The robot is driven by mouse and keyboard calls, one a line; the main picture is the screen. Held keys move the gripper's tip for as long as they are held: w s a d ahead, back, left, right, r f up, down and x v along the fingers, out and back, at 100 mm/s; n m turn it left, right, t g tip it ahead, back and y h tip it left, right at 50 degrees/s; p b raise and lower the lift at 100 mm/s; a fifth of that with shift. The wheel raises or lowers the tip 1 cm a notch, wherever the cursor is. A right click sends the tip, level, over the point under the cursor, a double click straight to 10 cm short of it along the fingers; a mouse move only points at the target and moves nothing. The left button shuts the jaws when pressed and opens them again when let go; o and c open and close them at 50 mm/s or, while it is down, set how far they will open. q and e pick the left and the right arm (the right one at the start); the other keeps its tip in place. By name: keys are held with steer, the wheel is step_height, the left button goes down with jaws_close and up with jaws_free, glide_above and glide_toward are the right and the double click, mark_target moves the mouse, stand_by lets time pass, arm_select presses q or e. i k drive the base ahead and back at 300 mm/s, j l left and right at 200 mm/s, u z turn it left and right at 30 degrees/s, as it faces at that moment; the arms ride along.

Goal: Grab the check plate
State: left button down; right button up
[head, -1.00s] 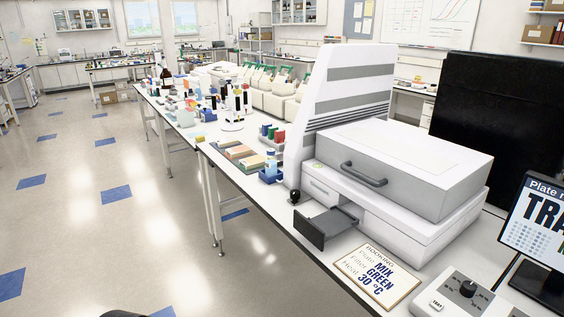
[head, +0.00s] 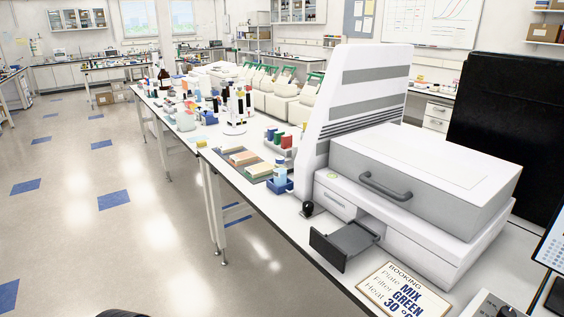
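I cannot tell which thing is the check plate. Several flat, plate-like pieces (head: 254,163) in tan, orange and green lie in a row on a dark mat on the bench, left of the large white instrument (head: 420,178). The instrument's grey tray drawer (head: 345,243) is pulled out at the front and looks empty. A booking card (head: 402,292) on the bench reads "MIX", "GREEN" and "30"; its lower part is cut off by the frame. Neither of my grippers is in view.
A blue holder with a bottle (head: 280,178) stands between the mat and the instrument. A small black knob-like thing (head: 307,208) stands near the drawer. A monitor (head: 551,250) is cut off at the right. The floor (head: 130,225) left of the bench is clear.

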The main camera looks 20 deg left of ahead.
mark_target(290, 164)
steer(key=i+j, duration=0.25)
steer(key=j, duration=0.25)
steer(key=i+j, duration=0.3)
steer(key=j, duration=0.25)
steer(key=i+j, duration=0.25)
steer(key=j, duration=0.25)
steer(key=i+j, duration=0.3)
steer(key=j, duration=0.2)
steer(key=i+j, duration=0.25)
steer(key=j, duration=0.3)
steer(key=i+j, duration=0.3)
steer(key=j, duration=0.2)
steer(key=i+j, duration=0.25)
steer(key=j, duration=0.25)
steer(key=i+j, duration=0.25)
steer(key=j, duration=0.3)
steer(key=i+l, duration=0.35)
